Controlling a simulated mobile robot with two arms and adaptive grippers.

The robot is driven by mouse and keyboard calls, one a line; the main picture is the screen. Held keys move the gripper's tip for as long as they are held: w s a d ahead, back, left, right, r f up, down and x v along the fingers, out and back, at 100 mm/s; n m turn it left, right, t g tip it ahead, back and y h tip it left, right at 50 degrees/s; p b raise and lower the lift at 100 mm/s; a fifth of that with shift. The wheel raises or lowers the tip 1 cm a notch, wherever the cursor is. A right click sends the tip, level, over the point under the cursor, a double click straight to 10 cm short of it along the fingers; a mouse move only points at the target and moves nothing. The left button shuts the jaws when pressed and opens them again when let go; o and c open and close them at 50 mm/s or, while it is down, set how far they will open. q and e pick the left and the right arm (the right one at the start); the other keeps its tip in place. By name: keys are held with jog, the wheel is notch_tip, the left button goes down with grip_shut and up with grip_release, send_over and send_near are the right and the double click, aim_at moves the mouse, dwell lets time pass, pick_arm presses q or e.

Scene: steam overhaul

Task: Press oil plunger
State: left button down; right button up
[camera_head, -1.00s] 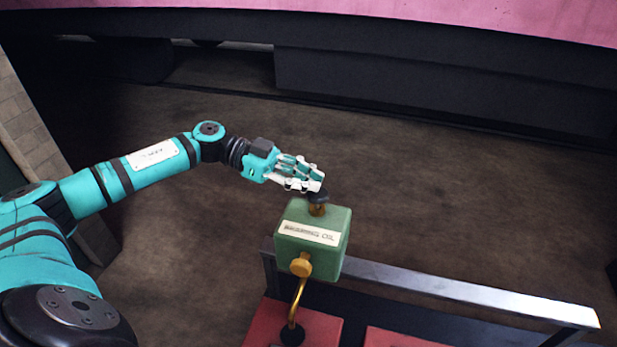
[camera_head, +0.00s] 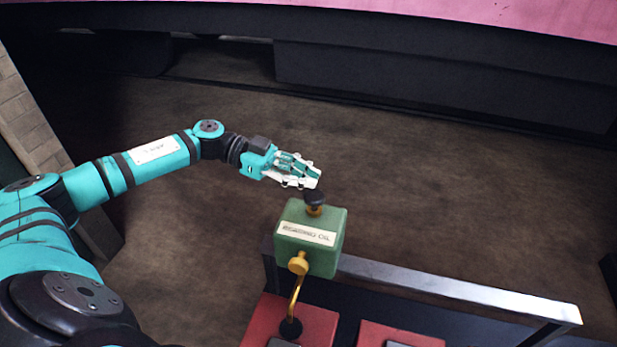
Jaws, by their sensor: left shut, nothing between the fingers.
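A green box (camera_head: 325,255) labelled as bearing oil stands at the metal rail in the lower middle. Its plunger, a black knob (camera_head: 315,197) on a short brass stem, sticks up from the top. A brass fitting and curved spout (camera_head: 296,300) come down from its front. My left gripper (camera_head: 314,178) is shut and empty, with its fingertips just above the black knob. I cannot tell whether the fingertips touch the knob. My right gripper is not in view.
A grey metal rail (camera_head: 460,290) runs right from the box. Red blocks (camera_head: 320,325) lie below the spout. The brown floor (camera_head: 430,180) behind the box is clear. A dark ledge with pink above spans the back, and a brick edge stands at left.

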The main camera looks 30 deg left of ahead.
pick_arm(q)
jog(key=b+v, duration=0.4)
jog(key=v, duration=0.6)
jog(key=shift+w+f, duration=0.1)
jog(key=shift+f, duration=0.05)
